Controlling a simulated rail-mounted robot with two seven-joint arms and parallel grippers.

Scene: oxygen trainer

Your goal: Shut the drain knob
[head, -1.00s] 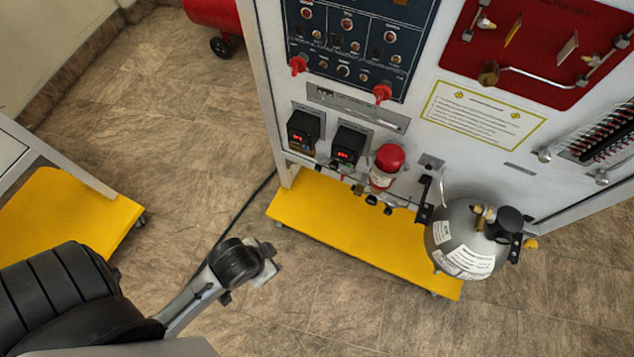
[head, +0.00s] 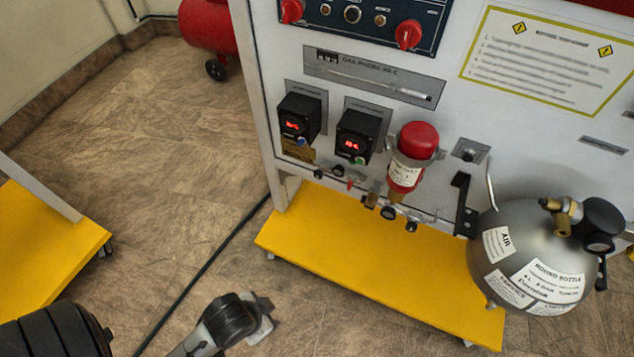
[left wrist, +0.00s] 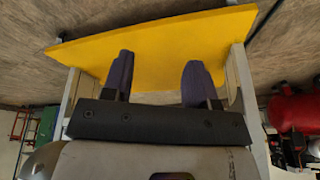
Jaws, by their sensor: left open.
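Small knobs and fittings hang in a row under the panel's lower edge in the head view, around and below the red-capped clear cylinder (head: 404,178). Among them are a dark round knob (head: 388,213) and another dark knob (head: 411,227). I cannot tell which is the drain knob. The end of my left arm (head: 240,322) is low in the head view, in front of the yellow base and well apart from the knobs. In the left wrist view my left gripper (left wrist: 158,80) is open with nothing between its two fingers. My right gripper is out of view.
The yellow base (head: 330,255) juts out below the panel. A grey round bottle (head: 500,245) with a brass valve stands at its right. Two black controllers with red displays (head: 298,120) sit above.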

